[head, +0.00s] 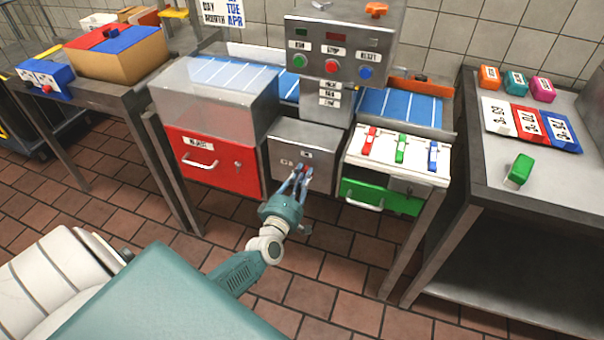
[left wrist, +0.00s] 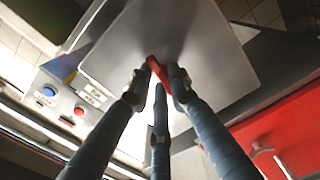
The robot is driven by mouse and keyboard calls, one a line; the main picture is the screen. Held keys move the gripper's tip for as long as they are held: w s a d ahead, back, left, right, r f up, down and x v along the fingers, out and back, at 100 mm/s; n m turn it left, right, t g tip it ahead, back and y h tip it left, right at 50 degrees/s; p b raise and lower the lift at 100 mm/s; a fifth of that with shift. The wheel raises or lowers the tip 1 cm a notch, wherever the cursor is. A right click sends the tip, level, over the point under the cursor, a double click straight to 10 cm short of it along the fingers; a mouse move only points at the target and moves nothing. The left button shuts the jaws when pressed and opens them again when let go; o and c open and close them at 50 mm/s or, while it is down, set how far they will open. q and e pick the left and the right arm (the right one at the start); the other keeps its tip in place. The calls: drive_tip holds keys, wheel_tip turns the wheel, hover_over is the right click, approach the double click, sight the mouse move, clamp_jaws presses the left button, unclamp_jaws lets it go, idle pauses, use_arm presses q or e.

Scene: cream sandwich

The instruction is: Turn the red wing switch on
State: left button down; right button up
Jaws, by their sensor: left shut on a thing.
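The red wing switch (left wrist: 157,72) is on the front of the grey panel box (head: 290,143), between the red drawer and the green drawer. In the left wrist view the switch shows tilted between my fingertips. My left gripper (head: 302,174) reaches up to the panel front in the head view and is shut on the switch; it also shows in the left wrist view (left wrist: 158,82). In the head view the fingers hide most of the switch. Small white labels (head: 306,155) are on the panel near the fingers. My right gripper is in neither view.
A red drawer (head: 215,173) is left of the panel, and a green drawer (head: 380,196) with colored clips above it is right. The control box (head: 345,45) with buttons stands above. A right table (head: 500,165) holds cards and blocks. Tiled floor lies in front.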

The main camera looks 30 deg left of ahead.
use_arm(q)
drive_tip(key=m+p, duration=0.1)
drive_tip(key=m, duration=0.2)
drive_tip(key=shift+r+m, duration=0.15)
drive_tip(key=shift+m, duration=0.15)
drive_tip(key=m+p, duration=0.1)
drive_tip(key=m, duration=0.3)
drive_tip(key=shift+w+d+m, duration=0.1)
drive_tip(key=shift+d+m, duration=0.05)
drive_tip(key=shift+m, duration=0.15)
drive_tip(key=m+p, duration=0.1)
drive_tip(key=m, duration=0.2)
drive_tip(key=shift+m, duration=0.3)
drive_tip(key=shift+d+f+m, duration=0.1)
drive_tip(key=shift+f+m, duration=0.05)
drive_tip(key=shift+m, duration=0.8)
drive_tip(key=shift+f+m, duration=0.1)
drive_tip(key=shift+m, duration=0.85)
drive_tip(key=shift+p, duration=0.3)
drive_tip(key=c, duration=1.7)
unclamp_jaws()
drive_tip(key=shift+f, duration=0.1)
drive_tip(key=v, duration=1.2)
drive_tip(key=shift+d, duration=0.15)
